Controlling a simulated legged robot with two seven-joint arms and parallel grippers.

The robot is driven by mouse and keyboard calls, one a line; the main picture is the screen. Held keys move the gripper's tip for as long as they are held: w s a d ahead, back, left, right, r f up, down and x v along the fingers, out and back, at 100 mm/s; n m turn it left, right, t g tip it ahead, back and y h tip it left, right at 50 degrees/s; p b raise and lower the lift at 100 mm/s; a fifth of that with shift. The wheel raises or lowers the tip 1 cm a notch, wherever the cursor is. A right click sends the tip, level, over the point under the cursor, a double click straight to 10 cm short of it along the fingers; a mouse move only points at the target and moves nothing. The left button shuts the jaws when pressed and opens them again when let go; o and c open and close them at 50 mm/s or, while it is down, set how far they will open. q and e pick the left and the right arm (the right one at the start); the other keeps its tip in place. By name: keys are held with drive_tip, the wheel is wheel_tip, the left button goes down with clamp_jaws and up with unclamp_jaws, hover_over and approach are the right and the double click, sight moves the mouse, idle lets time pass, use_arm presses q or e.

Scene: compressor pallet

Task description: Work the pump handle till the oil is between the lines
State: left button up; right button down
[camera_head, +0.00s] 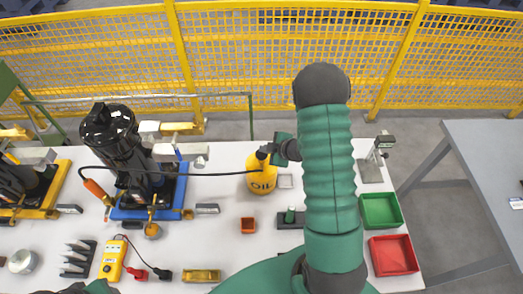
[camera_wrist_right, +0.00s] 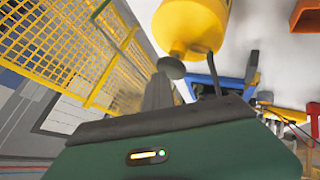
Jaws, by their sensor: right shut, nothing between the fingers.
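The yellow oil can (camera_head: 262,181), marked OIL, stands upright on the white table, with a dark pump top (camera_head: 263,153). Its pump handle is not clear in the head view. My right gripper (camera_head: 278,150) is shut and empty, just right of the can's top; I cannot tell if it touches. In the right wrist view the can (camera_wrist_right: 190,22) is close, at the top. A black hose (camera_head: 222,174) runs left from the can towards the black compressor (camera_head: 120,145) on a blue base (camera_head: 133,213). The oil level and its lines are too small to read. My left gripper is not in view.
A green tray (camera_head: 398,218) and a red tray (camera_head: 411,268) lie at the table's right. A yellow handset (camera_head: 113,260) lies front left. A yellow mesh fence (camera_head: 270,55) runs behind.

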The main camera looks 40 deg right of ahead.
sight(264, 155)
drive_tip(key=shift+f+b, duration=0.3)
drive_tip(key=shift+f, duration=0.2)
idle(0.4)
drive_tip(key=shift+a+r+p, duration=0.2)
drive_tip(key=shift+r+p, duration=1.1)
drive_tip(key=shift+r, duration=0.2)
drive_tip(key=shift+a+r+p, duration=0.2)
drive_tip(key=shift+r+p, duration=0.25)
drive_tip(key=shift+r, duration=0.2)
wheel_tip(264, 155, up, 5)
drive_tip(key=p, duration=0.4)
drive_tip(key=shift+w+d, duration=0.1)
